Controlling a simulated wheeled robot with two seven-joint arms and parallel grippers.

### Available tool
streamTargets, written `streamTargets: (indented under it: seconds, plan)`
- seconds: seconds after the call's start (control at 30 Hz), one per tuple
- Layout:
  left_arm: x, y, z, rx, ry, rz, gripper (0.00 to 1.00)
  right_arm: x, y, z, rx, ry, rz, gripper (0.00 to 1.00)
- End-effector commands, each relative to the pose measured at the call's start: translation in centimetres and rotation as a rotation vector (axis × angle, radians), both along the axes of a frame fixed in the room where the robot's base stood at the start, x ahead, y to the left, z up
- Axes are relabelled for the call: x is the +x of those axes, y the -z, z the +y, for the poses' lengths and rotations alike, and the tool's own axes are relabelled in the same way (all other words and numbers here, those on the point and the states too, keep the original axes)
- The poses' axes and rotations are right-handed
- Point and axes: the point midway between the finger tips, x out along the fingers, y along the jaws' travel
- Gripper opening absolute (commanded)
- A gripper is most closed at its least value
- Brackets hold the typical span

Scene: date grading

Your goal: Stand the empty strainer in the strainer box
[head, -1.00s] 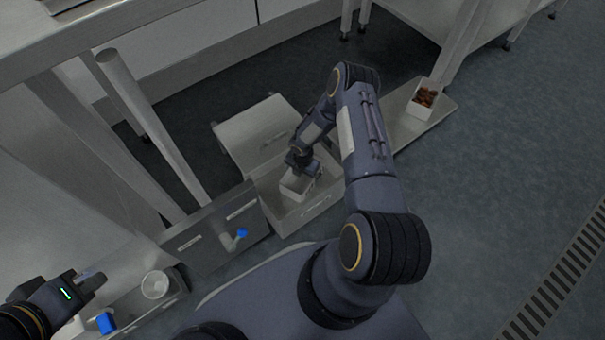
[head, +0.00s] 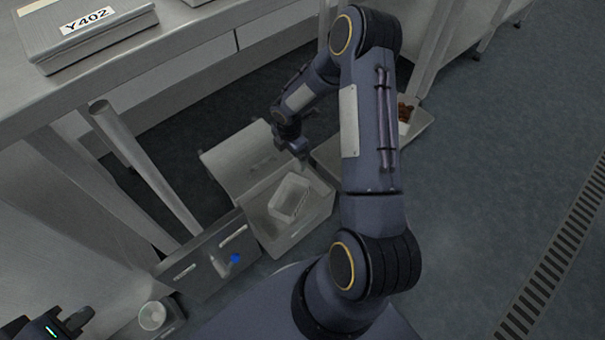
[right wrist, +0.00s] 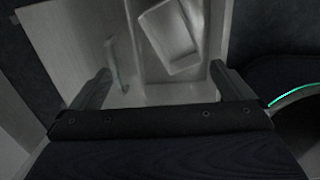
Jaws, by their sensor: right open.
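The empty strainer (head: 290,197), a pale rectangular open-topped container, stands opening up inside the open grey strainer box (head: 294,240). It is turned askew to the box walls; I cannot tell whether its base lies fully flat. In the right wrist view the strainer (right wrist: 172,38) shows ahead of the jaws, inside the box (right wrist: 180,94). My right gripper (head: 302,158) is open and empty, above and apart from the strainer near the back of the box. My left gripper (head: 82,318) is at the lower left edge, partly cut off; its jaws cannot be made out.
The box's raised lid (head: 240,160) leans behind it. A container of brown dates (head: 404,113) stands to the right, partly behind my right arm. A table leg (head: 150,170) rises behind.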

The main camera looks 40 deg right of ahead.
Motion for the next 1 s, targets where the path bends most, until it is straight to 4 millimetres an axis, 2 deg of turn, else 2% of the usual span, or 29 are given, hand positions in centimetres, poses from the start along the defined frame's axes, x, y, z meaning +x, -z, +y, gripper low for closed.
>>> streamTargets:
  seconds: [0.03,0.2,0.3,0.4,0.53,0.7,0.83,1.0]
  plan:
    - [0.0,0.0,0.0,0.000,0.000,0.000,0.00,-0.2,-4.3,-0.3,0.002,0.114,-0.036,1.00]
    - [0.0,0.0,0.0,0.000,0.000,0.000,0.00,-3.5,-15.1,0.7,0.074,0.527,-0.117,1.00]
    - [0.0,0.0,0.0,0.000,0.000,0.000,0.00,-6.6,-20.2,2.0,0.147,0.759,-0.156,1.00]
    - [0.0,0.0,0.0,0.000,0.000,0.000,0.00,-10.2,-24.3,3.6,0.246,0.983,-0.183,1.00]
    - [0.0,0.0,0.0,0.000,0.000,0.000,0.00,-15.4,-27.9,6.4,0.404,1.255,-0.185,1.00]
    - [0.0,0.0,0.0,0.000,0.000,0.000,0.00,-20.9,-29.8,9.8,0.608,1.524,-0.130,1.00]
    - [0.0,0.0,0.0,0.000,0.000,0.000,0.00,-23.4,-30.1,11.5,0.710,1.641,-0.078,1.00]
    - [0.0,0.0,0.0,0.000,0.000,0.000,0.00,-24.4,-30.1,12.3,0.757,1.694,-0.046,1.00]
